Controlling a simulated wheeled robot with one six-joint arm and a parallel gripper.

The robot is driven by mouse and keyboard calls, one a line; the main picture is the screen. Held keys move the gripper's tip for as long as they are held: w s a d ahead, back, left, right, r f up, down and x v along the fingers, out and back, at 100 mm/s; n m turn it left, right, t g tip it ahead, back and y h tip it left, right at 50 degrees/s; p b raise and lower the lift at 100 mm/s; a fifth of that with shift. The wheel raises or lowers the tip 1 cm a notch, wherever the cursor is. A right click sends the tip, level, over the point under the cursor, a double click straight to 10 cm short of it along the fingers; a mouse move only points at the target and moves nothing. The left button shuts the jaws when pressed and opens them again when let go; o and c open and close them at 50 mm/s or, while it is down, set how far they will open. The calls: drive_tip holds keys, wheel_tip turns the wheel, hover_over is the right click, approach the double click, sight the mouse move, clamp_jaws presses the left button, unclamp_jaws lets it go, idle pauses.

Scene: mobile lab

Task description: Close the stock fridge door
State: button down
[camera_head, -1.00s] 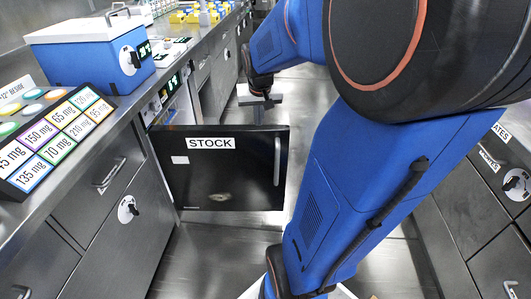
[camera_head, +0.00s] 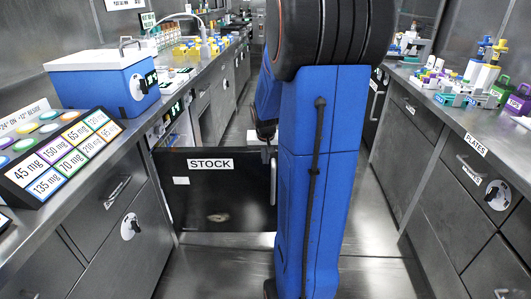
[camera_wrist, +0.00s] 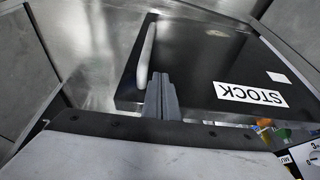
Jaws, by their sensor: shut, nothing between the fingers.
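The stock fridge door (camera_head: 240,200) is a black panel with a white STOCK label, standing open across the left side of the aisle. Its hinge side is at the left counter, and its pale vertical handle (camera_head: 273,182) is near the right edge, partly beside my arm. The door (camera_wrist: 200,65) and handle (camera_wrist: 147,48) also show in the wrist view. My gripper (camera_wrist: 160,82) is shut and empty, its fingertips close to the door's top edge near the handle; contact cannot be told. In the head view my arm hides most of the gripper.
The left counter holds a blue cooler box (camera_head: 110,90) and a dose panel (camera_head: 65,155). The right counter (camera_head: 450,125) has drawers and coloured labware. The steel aisle floor (camera_head: 215,270) in front of the door is clear.

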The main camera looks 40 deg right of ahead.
drive_tip(key=shift+w+d+f, duration=0.5)
drive_tip(key=shift+w+d, duration=0.35)
drive_tip(key=shift+w+d+f, duration=0.45)
drive_tip(key=shift+w+d, duration=0.35)
drive_tip(key=shift+w, duration=0.05)
drive_tip(key=shift+w+d, duration=0.1)
